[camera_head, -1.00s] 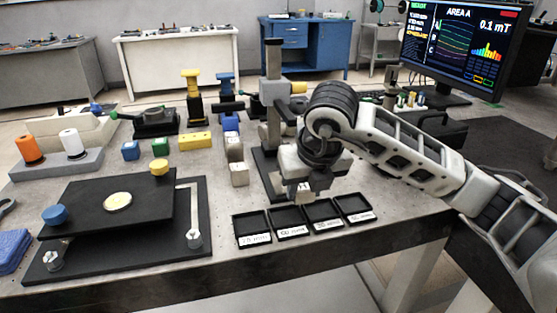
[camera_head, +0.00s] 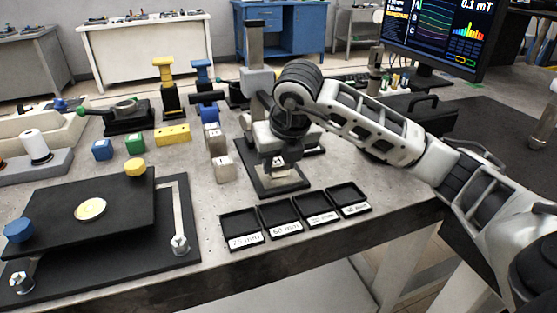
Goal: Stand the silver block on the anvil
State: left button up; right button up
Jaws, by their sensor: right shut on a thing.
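My right gripper (camera_head: 277,166) is shut and points down over the black base of the measuring stand. A small pale piece, apparently the silver block (camera_head: 279,170), is between its fingertips and is mostly hidden by them. A light metal plate, apparently the anvil (camera_head: 291,183), lies on the stand's base just below the fingertips. I cannot tell whether the block touches it. The stand's grey column (camera_head: 254,45) rises behind the gripper. My left gripper is not in view.
Labelled black trays (camera_head: 242,239) line the table's front edge. Pale grey blocks (camera_head: 222,169) stand left of the stand, with a yellow bar (camera_head: 172,134), a green block (camera_head: 135,144) and a blue block (camera_head: 102,150) farther left. A black platform (camera_head: 100,205) fills the front left.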

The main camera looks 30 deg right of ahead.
jog(key=o, duration=1)
jog(key=shift+o, duration=0.2)
jog(key=p+v, duration=0.1)
jog(key=v, duration=1.1)
jog(key=shift+s+p, duration=0.15)
jog(key=shift+p, duration=0.25)
